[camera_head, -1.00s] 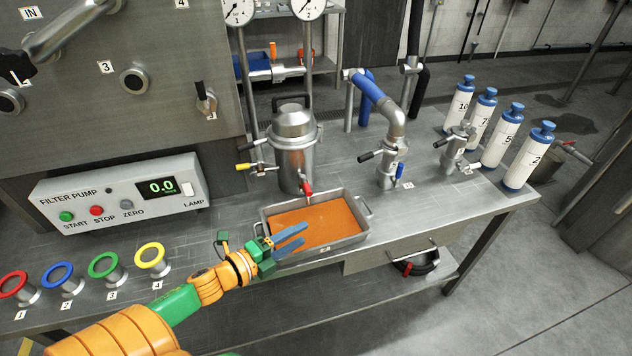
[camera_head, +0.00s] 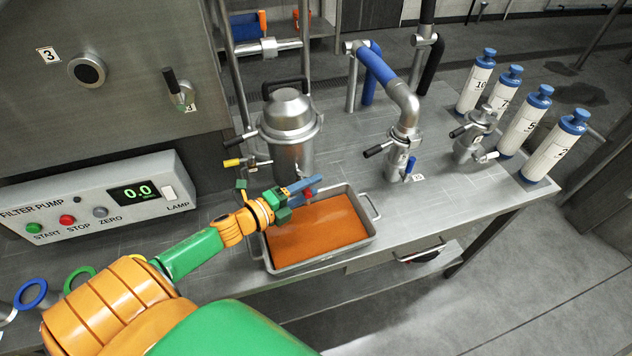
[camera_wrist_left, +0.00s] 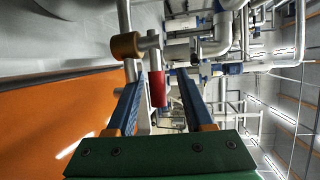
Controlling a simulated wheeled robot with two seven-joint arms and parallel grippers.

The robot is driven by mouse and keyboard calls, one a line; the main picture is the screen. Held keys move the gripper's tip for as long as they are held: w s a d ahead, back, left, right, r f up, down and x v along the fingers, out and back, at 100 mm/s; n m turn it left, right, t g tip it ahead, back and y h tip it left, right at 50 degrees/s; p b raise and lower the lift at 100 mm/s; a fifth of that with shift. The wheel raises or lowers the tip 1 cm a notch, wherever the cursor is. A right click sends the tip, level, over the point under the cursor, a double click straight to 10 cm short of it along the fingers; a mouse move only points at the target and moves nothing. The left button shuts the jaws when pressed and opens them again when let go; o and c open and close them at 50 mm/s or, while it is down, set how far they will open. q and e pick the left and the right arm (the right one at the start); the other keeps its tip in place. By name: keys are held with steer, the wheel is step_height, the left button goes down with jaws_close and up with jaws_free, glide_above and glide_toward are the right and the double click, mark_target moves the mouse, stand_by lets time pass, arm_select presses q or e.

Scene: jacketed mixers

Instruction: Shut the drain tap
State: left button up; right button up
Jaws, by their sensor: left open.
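The steel jacketed vessel (camera_head: 290,125) stands on the bench, with the drain tap low on its front. The tap's red handle (camera_head: 308,193) shows just at my left gripper's fingertips. In the left wrist view the red handle (camera_wrist_left: 157,88) lies between the two blue fingers, with a gap visible to the right finger. I cannot tell whether it touches the left one. My left gripper (camera_head: 306,186) is open, and it also shows in the wrist view (camera_wrist_left: 161,75). The tap's body is partly hidden by the fingers. My right gripper is out of view.
A steel tray (camera_head: 322,262) of orange liquid (camera_head: 320,235) sits below the tap and my gripper. A yellow-handled valve (camera_head: 232,162) juts from the vessel's left. The filter pump box (camera_head: 95,195) is at left; pipes and white bottles (camera_head: 553,145) stand at right.

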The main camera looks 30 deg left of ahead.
arm_select(q)
steer(key=x, duration=0.2)
steer(key=shift+w+a+f, duration=0.15)
steer(key=shift+w+f, duration=0.1)
steer(key=shift+w, duration=0.1)
steer(key=shift+s+r, duration=0.1)
steer(key=shift+s, duration=0.05)
steer(key=shift+c, duration=0.7)
jaws_close()
